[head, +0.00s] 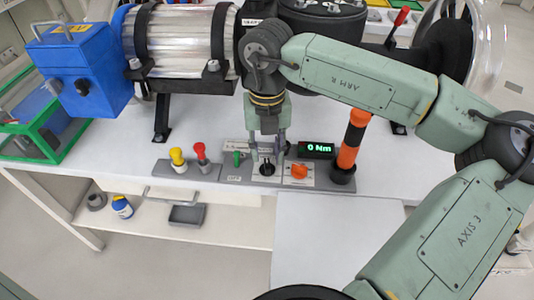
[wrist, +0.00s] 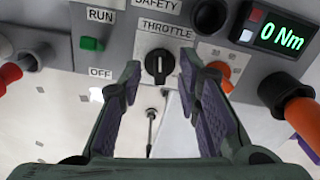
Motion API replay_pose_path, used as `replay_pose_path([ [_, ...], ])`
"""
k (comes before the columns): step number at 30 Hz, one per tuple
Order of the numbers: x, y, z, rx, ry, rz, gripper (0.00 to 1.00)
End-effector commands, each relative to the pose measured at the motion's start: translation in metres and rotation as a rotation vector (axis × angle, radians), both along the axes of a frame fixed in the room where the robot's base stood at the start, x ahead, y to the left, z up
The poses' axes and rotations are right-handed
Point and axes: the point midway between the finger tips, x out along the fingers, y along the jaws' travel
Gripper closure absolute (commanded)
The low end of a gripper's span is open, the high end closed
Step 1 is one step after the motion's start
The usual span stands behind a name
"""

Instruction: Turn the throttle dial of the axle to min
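The throttle dial (head: 267,168) is a black knob on a white plate of the grey control panel. In the wrist view the dial (wrist: 158,66) sits under the label THROTTLE, with its white pointer line roughly upright in the picture. I cannot read min or max marks around it. My gripper (head: 267,153) points down over the panel at the dial. In the wrist view its two purple-padded fingers (wrist: 160,82) are apart, one on each side of the dial, with nothing held. I cannot tell whether they touch it.
Left of the dial is a green switch (wrist: 92,44) marked RUN and OFF. An orange knob (head: 299,171), a display (head: 316,149) reading 0 Nm and an orange-black upright handle (head: 352,140) stand to the right. Red (head: 200,152) and yellow (head: 177,156) knobs are farther left.

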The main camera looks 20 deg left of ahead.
Motion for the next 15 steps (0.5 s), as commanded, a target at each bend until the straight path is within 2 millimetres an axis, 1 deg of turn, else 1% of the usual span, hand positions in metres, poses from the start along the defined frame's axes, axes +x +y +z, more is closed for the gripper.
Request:
replay_pose_path([
  [3, 0.0, 0.0, -0.014, 0.001, 0.0, 0.0, 0.69],
  [6, 0.0, 0.0, -0.021, 0.0, 0.001, 0.0, 0.69],
  [15, 0.0, 0.0, -0.024, 0.0, -0.001, 0.0, 0.69],
])
